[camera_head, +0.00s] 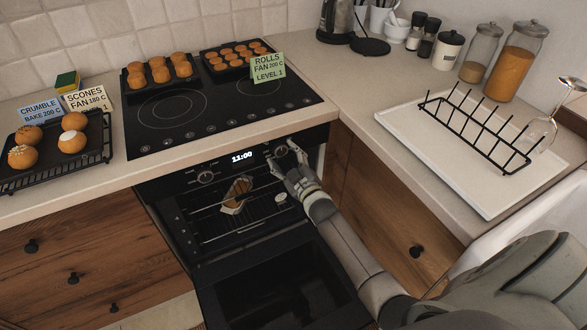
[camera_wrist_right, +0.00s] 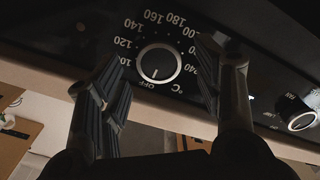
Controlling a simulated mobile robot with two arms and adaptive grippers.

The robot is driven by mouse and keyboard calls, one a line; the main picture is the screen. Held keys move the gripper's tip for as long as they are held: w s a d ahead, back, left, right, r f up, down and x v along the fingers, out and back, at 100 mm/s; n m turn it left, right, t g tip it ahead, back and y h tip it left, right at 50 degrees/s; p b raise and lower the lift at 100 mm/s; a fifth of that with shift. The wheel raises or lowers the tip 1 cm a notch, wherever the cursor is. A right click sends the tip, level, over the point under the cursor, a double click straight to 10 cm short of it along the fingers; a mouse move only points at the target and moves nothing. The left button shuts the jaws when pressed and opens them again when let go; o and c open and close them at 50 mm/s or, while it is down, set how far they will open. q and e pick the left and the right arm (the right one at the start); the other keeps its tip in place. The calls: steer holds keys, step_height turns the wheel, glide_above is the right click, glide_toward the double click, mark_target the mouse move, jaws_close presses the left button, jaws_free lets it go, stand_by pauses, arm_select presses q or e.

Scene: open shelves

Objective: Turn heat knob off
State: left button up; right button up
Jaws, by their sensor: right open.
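The heat knob (camera_wrist_right: 158,63) is a round dark knob with a pale ring and a °C scale around it. Its small white mark appears on the side facing the word OFF; the exact angle is hard to read. In the head view the knob (camera_head: 281,151) is at the right of the oven panel, partly covered by my right gripper (camera_head: 290,160). In the wrist view my right gripper (camera_wrist_right: 160,58) is open, with one finger on each side of the knob; contact cannot be told. My left gripper is not in view.
A second knob (camera_head: 205,177), the fan one, sits left of the clock display (camera_head: 241,157). The oven door (camera_head: 270,290) is open below, with a rack inside. Baked goods stand on the hob (camera_head: 205,105). A white drain tray (camera_head: 440,155) lies on the right counter.

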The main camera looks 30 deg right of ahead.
steer(key=s, duration=1.1)
steer(key=shift+s+a, duration=0.15)
steer(key=shift+a, duration=0.2)
